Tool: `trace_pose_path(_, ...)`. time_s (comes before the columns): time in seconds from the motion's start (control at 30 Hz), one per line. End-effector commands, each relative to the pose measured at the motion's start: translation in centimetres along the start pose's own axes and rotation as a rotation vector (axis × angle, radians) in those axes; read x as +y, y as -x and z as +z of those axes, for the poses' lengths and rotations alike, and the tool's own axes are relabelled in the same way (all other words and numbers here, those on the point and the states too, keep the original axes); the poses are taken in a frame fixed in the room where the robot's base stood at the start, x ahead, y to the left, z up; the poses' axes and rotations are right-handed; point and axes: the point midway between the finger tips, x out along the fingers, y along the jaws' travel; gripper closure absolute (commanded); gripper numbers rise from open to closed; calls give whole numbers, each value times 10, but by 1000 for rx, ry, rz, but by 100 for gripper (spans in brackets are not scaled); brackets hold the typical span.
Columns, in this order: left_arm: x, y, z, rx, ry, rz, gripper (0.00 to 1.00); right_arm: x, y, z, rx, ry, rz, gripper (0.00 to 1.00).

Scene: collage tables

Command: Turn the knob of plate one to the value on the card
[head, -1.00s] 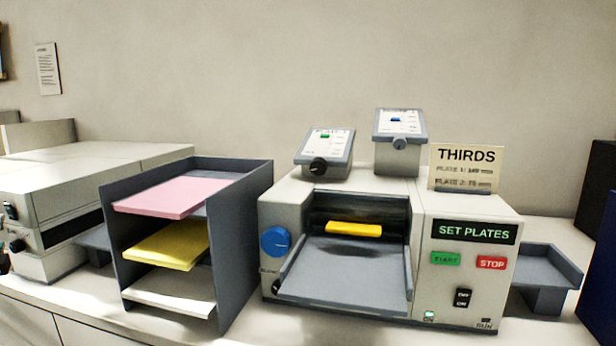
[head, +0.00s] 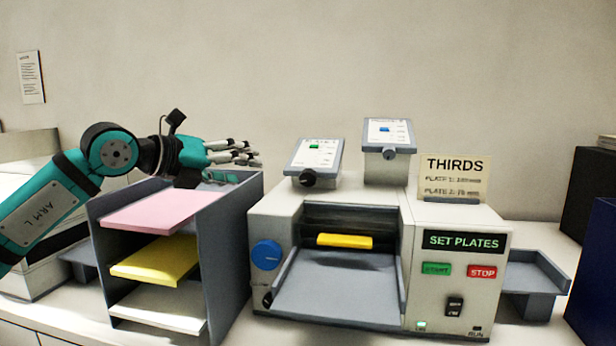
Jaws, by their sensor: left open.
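The folding machine (head: 425,270) stands right of centre, its display reading SET PLATES. Two tilted plate units stand on its top. The left one (head: 318,155) has a green mark and a black knob (head: 308,177) at its lower front. The right one (head: 388,135) has a blue mark and a grey knob (head: 389,154). Their labels are too small to read surely. The card (head: 452,180) reads THIRDS, with lines for plate 1 and plate 2 whose values are blurred. My left gripper (head: 245,155) is open and empty above the paper rack, left of the black knob and apart from it.
A grey rack (head: 228,250) with pink, yellow and white paper stands left of the machine, under my left arm. A blue knob (head: 267,255) is on the machine's front left. A grey side tray (head: 530,275) is at right. Dark boxes (head: 595,270) stand at far right.

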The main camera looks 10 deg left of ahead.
Motion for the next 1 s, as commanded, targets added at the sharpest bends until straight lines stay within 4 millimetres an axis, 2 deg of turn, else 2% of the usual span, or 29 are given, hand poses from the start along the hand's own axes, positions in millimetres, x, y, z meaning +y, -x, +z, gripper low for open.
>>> trace_pose_path(0.17, -2, -15, -2, 12, -4, 12, 39, 0, 6, -1, 0, 0, 0, 52)
trace_pose_path(0.7, -3, -128, -1, 11, -2, 9, 39, 0, 46, -4, 0, 0, 0, 52)
trace_pose_path(0.9, -1, -159, -2, 11, -2, 8, 39, 1, 58, -6, 0, 0, 0, 52)
trace_pose_path(1.0, -1, -168, -3, 9, -2, 8, 39, 1, 60, -6, 0, 0, 0, 52)
